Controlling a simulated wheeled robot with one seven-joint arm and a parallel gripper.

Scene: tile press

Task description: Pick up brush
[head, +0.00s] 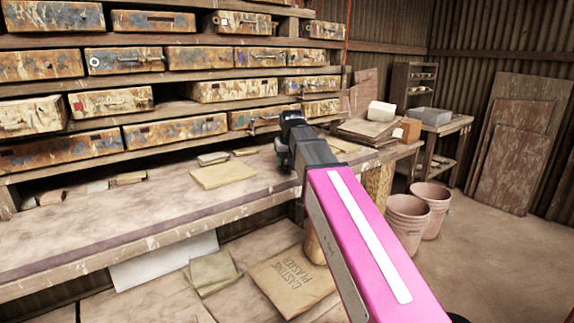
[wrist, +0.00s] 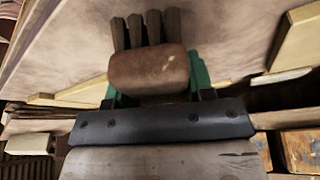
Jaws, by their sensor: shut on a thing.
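My gripper (head: 283,152) is over the workbench in the head view, largely hidden behind my pink arm. In the wrist view, its green fingers (wrist: 155,88) are closed on the two sides of the brush (wrist: 148,70). The brush shows as a rounded brown block with several dark brown tufts beyond it, over the pale bench top. I cannot make out the brush in the head view, nor whether it touches the bench.
Shelves of worn drawers (head: 172,130) rise behind the workbench (head: 130,218). A tan slab (head: 223,174) lies left of my gripper. Stacked boards (head: 368,130) are to the right. Pink buckets (head: 407,222) stand on the floor. The bench's left part is mostly clear.

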